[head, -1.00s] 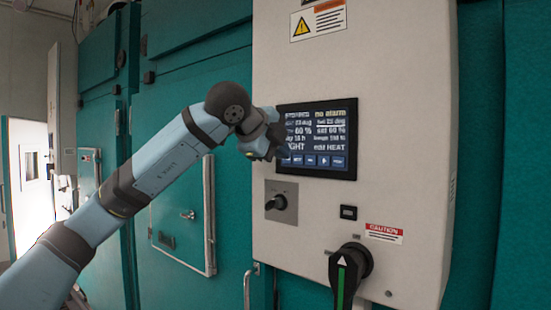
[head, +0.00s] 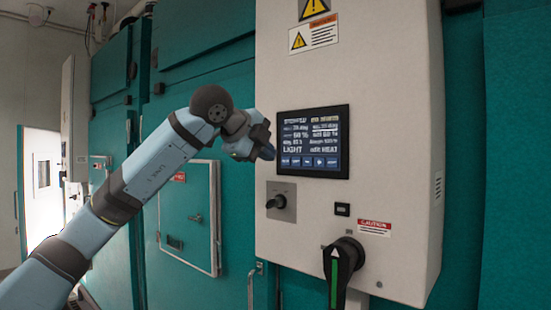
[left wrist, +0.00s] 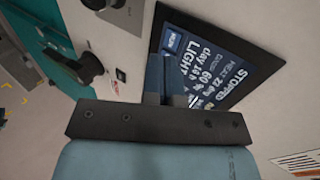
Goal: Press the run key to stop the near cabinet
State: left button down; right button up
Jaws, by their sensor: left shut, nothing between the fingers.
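The near cabinet's control screen (head: 313,141) is lit on the front of a pale control box. Its upper left line reads "STOPPED", which also shows on the screen in the left wrist view (left wrist: 215,62). A row of small blue keys (head: 319,162) runs along its bottom edge; I cannot read which is the run key. My left gripper (head: 269,153) is shut and empty, just beside the screen's lower left edge, seemingly clear of it. In the left wrist view its fingers (left wrist: 165,82) hide most of the key row. My right gripper is not in view.
Below the screen are a rotary knob (head: 280,202), a small black switch (head: 342,209) and a large black handle with a green stripe (head: 341,268). Teal cabinet doors (head: 189,216) stand behind my arm. A bright doorway (head: 42,180) is at far left.

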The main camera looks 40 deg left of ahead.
pick_arm(q)
jog(key=b+v, duration=0.1)
jog(key=v, duration=0.8)
jog(key=shift+r+b, duration=0.2)
jog(key=shift+b, duration=0.15)
jog(key=shift+a, duration=0.2)
jog(key=shift+s+d, duration=0.1)
